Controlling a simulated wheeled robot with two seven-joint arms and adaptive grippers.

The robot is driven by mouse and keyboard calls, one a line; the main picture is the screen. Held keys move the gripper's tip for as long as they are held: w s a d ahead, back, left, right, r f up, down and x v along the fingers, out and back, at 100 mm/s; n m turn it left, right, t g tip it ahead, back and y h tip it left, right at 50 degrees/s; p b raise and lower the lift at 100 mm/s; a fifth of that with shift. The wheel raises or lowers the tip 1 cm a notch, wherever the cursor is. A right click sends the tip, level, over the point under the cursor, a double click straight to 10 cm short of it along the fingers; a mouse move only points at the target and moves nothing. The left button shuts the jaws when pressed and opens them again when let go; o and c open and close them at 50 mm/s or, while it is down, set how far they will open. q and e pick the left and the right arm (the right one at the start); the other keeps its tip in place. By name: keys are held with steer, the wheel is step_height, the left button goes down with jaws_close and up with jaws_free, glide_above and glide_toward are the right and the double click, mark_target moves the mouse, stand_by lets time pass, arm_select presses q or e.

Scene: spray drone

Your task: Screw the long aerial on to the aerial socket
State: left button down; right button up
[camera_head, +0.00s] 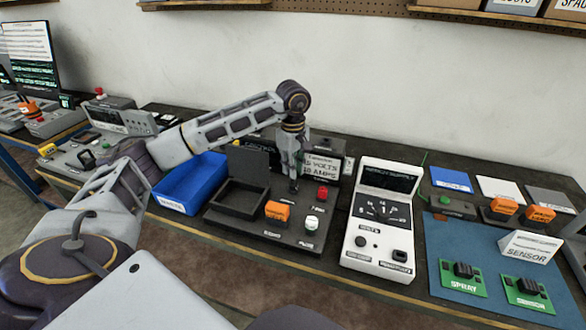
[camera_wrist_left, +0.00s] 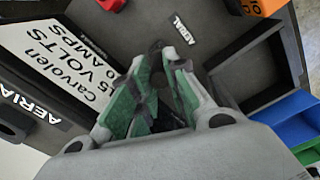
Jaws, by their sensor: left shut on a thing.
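My left gripper (camera_head: 293,182) points down over the black panel (camera_head: 238,222), in front of the sign reading 15 volts 10 amps. In the left wrist view its fingers (camera_wrist_left: 162,52) are closed around a small dark part, which looks like the base of the long aerial but is mostly hidden. My right gripper is not in view.
An orange block (camera_head: 277,211), a red button (camera_head: 322,193) and a white-topped knob (camera_head: 312,223) stand close around the gripper. A blue bin (camera_head: 190,183) is to the left, a white meter box (camera_head: 381,220) to the right, and a blue mat (camera_head: 450,240) beyond.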

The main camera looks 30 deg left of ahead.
arm_select(q)
steer(key=shift+m, duration=0.4)
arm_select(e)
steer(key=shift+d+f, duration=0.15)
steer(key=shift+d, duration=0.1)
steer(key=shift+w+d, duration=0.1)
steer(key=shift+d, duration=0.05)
